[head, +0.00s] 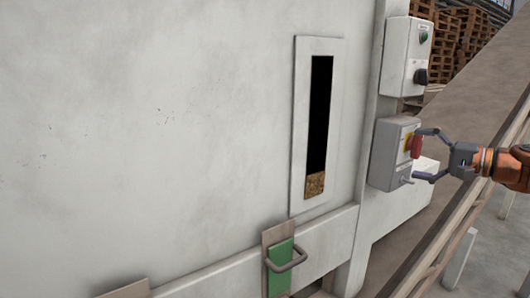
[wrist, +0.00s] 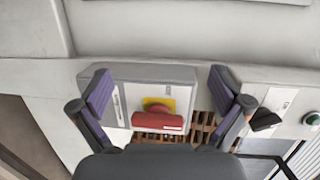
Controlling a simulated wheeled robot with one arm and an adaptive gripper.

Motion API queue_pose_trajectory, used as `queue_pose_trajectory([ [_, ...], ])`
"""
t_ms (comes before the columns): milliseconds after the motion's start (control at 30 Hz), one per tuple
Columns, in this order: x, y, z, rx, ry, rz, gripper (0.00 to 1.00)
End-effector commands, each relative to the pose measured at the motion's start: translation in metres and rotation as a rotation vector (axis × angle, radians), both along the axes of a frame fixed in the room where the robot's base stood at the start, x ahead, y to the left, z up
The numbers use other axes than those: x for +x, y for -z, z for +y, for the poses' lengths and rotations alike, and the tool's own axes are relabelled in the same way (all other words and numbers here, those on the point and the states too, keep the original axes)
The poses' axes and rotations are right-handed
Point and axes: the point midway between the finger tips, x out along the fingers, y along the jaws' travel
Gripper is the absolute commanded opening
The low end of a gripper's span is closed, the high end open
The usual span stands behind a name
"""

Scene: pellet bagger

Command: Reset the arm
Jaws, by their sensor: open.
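My arm comes in from the right in the head view, and my gripper (head: 424,155) is open at the lower grey switch box. In the wrist view my gripper (wrist: 160,90) has its two fingers spread wide on either side of this box (wrist: 150,73). The box (head: 390,152) carries a red handle (head: 416,146) on a yellow plate. The red handle (wrist: 158,121) lies between the fingers in the wrist view, with no finger seen closed on it. Whether a finger touches the box is unclear.
An upper control box (head: 408,56) with a green button and black knob hangs above. A pale panel with a dark sight slot (head: 320,110) is on the wall. A green slide plate with a handle (head: 280,268) is below. A sloping conveyor (head: 470,100) runs behind my arm.

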Motion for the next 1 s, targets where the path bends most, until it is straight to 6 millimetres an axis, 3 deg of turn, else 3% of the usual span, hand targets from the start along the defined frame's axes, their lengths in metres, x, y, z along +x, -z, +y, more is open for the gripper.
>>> queue_pose_trajectory([
  [33,-0.004,-0.002,0.035,-0.032,-0.06,0.015,1.0],
  [100,-0.01,0.001,0.077,-0.085,-0.133,0.043,1.0],
  [300,-0.051,0.026,0.19,-0.268,-0.334,0.132,1.0],
  [500,-0.113,0.073,0.268,-0.485,-0.496,0.232,1.0],
  [633,-0.159,0.111,0.296,-0.634,-0.579,0.302,1.0],
  [767,-0.208,0.152,0.307,-0.787,-0.646,0.38,1.0],
  [867,-0.246,0.183,0.304,-0.901,-0.687,0.444,1.0],
  [1000,-0.297,0.223,0.286,-1.058,-0.724,0.537,1.0],
])
